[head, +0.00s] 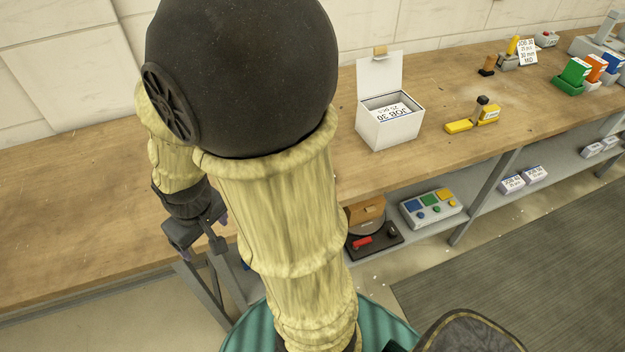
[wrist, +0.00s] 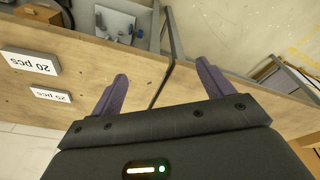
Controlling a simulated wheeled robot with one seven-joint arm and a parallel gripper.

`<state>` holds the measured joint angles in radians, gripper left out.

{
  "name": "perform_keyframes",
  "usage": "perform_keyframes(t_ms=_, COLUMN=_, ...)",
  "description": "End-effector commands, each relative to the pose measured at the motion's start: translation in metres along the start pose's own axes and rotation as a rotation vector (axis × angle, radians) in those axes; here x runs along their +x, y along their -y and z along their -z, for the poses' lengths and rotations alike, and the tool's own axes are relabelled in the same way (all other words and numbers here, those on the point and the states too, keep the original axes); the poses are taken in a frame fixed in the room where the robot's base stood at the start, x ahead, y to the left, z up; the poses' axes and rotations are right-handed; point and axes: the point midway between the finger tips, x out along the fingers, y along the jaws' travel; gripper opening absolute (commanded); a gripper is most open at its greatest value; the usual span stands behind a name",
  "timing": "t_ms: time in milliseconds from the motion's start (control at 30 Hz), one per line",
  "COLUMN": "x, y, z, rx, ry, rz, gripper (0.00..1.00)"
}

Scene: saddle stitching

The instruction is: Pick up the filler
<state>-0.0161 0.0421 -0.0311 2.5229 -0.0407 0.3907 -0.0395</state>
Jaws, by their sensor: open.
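My gripper (wrist: 162,88) is open and empty in the wrist view, its two purple fingers wide apart above a wooden bench top. In the head view my gripper (head: 208,232) shows small beside the bench's front edge, partly behind my arm. No object is clearly recognisable as the filler. Two white pieces marked "20 pcs", an upper one (wrist: 30,61) and a lower one (wrist: 50,94), lie left of the fingers in the wrist view, apart from them. My arm hides the middle of the bench in the head view.
An open white box (head: 390,130) marked "JOB 30" stands on the bench (head: 440,165). Yellow tools (head: 473,122) lie to its right. A control panel (head: 433,207) with coloured buttons sits on the lower shelf. The bench's left part is clear.

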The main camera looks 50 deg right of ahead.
Motion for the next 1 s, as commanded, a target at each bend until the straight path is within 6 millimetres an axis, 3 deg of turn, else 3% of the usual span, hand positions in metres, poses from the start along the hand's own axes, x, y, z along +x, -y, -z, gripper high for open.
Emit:
perform_keyframes(t_ms=167, x=0.046, y=-0.030, z=0.010, rx=-0.194, ry=0.160, rz=-0.066, gripper=0.80)
perform_keyframes(t_ms=300, x=0.083, y=-0.068, z=0.018, rx=-0.404, ry=0.347, rz=-0.149, gripper=0.80)
perform_keyframes(t_ms=500, x=0.120, y=-0.133, z=0.030, rx=-0.683, ry=0.660, rz=-0.285, gripper=0.80)
perform_keyframes(t_ms=733, x=0.131, y=-0.197, z=0.057, rx=-0.929, ry=1.052, rz=-0.448, gripper=0.80)
perform_keyframes(t_ms=1000, x=0.122, y=-0.216, z=0.073, rx=-1.004, ry=1.220, rz=-0.511, gripper=0.80)
